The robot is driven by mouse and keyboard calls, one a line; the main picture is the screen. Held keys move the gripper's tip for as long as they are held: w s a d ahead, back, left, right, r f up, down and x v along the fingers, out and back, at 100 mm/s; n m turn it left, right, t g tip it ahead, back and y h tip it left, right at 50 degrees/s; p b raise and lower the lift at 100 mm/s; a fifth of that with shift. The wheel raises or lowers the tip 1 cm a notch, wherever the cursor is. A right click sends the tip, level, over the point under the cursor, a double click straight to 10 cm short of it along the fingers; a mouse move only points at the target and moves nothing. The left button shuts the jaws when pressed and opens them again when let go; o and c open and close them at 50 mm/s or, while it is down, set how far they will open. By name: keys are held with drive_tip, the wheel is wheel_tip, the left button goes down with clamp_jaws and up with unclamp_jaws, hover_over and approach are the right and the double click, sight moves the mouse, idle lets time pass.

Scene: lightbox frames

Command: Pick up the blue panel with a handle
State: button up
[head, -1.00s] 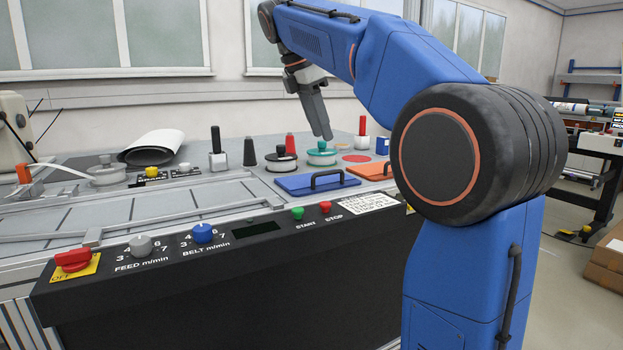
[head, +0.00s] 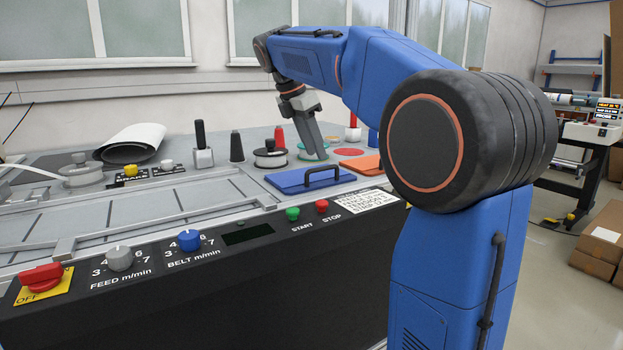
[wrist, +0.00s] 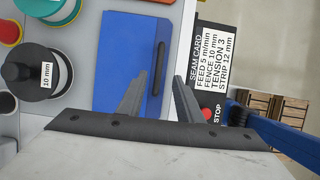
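The blue panel (head: 292,181) lies flat on the grey bench top, behind the black control face. Its dark bar handle (head: 323,173) stands up along its front right part. In the wrist view the blue panel (wrist: 121,65) fills the middle, with the handle (wrist: 158,68) near its right edge. My gripper (head: 316,157) is above and behind the panel in the head view, pointing down. In the wrist view the two fingers of my gripper (wrist: 155,90) are spread apart with nothing between them, and the handle lies beyond the gap. The fingers look clear of the panel.
An orange panel (head: 361,164) lies right of the blue one. Red and green buttons (head: 292,213) and a seam card (head: 358,202) are in front.

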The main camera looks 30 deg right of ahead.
sight(322, 169)
drive_tip(key=shift+x, duration=3.8)
drive_tip(key=shift+w+d, duration=0.1)
drive_tip(key=shift+w, duration=0.05)
clamp_jaws()
